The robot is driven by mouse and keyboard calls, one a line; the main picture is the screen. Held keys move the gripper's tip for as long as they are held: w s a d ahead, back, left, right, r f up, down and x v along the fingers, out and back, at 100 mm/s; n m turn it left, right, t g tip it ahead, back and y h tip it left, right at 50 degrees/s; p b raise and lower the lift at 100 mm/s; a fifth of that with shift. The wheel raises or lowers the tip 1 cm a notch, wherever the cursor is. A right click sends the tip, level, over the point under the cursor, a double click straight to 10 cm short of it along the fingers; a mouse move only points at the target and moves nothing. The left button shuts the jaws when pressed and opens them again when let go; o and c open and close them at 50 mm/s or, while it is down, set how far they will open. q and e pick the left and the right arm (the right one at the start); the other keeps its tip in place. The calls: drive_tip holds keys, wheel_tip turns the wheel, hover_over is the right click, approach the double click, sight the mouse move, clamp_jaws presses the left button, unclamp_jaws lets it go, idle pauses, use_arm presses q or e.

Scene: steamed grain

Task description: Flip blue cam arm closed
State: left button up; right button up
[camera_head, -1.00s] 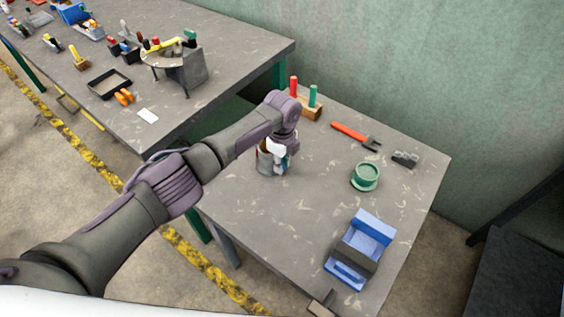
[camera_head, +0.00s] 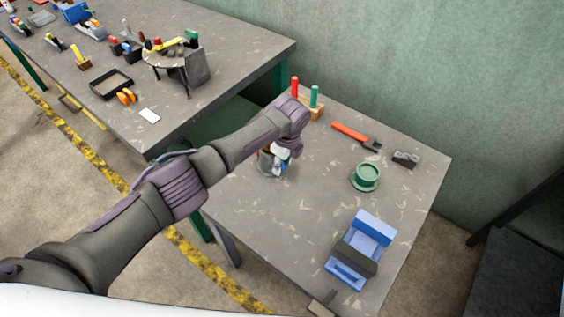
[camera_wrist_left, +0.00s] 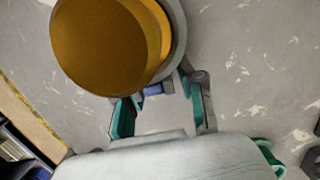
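A small round grey fixture (camera_head: 268,166) stands on the near table, partly hidden behind my left wrist and gripper. In the left wrist view it shows from close up as a large orange-brown disc (camera_wrist_left: 105,45) with a grey rim. A small blue piece (camera_wrist_left: 155,89), perhaps the cam arm, shows at the disc's lower edge; most of it is hidden, so its position cannot be told. My left gripper (camera_wrist_left: 160,100) has its teal-padded fingers apart, one on each side of the blue piece. Contact cannot be told. The left gripper (camera_head: 281,152) also shows small in the head view. My right gripper is not in view.
A wooden block with red and green pegs (camera_head: 312,105) stands behind my left wrist. A red-handled tool (camera_head: 349,132), a green round part (camera_head: 366,176) and a blue fixture (camera_head: 362,245) lie to the right. The table between them is clear.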

use_arm(q)
wheel_tip(320, 180, up, 12)
drive_tip(key=d, duration=0.1)
drive_tip(key=shift+s, duration=0.45)
drive_tip(key=shift+d, duration=0.1)
drive_tip(key=shift+c, duration=0.2)
